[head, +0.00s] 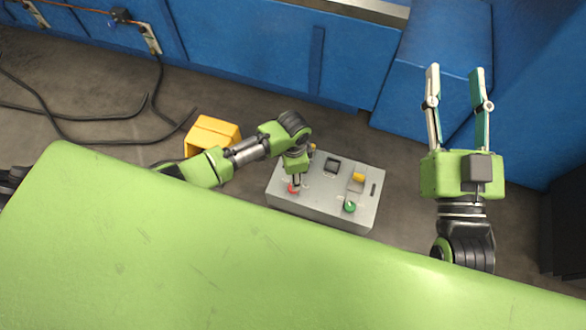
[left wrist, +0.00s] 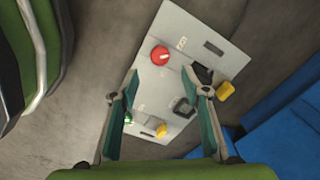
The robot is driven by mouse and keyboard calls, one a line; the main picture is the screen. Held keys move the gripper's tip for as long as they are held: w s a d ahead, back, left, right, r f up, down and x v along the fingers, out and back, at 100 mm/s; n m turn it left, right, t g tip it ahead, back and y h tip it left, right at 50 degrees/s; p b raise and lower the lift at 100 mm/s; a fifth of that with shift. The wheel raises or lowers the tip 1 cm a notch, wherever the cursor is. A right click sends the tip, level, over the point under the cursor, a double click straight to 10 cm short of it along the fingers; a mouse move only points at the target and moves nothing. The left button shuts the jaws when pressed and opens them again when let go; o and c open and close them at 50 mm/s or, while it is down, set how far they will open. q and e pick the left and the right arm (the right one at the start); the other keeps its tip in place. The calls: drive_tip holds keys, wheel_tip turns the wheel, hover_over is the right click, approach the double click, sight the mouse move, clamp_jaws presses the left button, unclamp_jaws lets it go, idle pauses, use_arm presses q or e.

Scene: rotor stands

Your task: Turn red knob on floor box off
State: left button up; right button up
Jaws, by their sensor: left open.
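The grey floor box (head: 325,201) stands on the floor at the centre of the head view. Its red knob (head: 293,188) is near the box's left front corner, partly hidden by my left gripper (head: 297,178), which points down at it from above. In the left wrist view the red knob (left wrist: 160,55) shows whole, with a pale mark, just beyond the two fingertips and between their lines. My left gripper (left wrist: 161,74) is open there, with nothing between the fingers. My right gripper (head: 455,69) is open and empty, right of the box.
The box also carries a green knob (head: 349,206), a yellow part (head: 359,177) and a black square part (head: 332,165). A yellow object (head: 212,134) stands on the floor to the left. Blue cabinets (head: 270,50) line the back. Black cables (head: 100,142) lie at left.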

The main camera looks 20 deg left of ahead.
use_arm(q)
wheel_tip(320, 180, up, 3)
drive_tip(key=shift+r, duration=0.2)
idle(0.5)
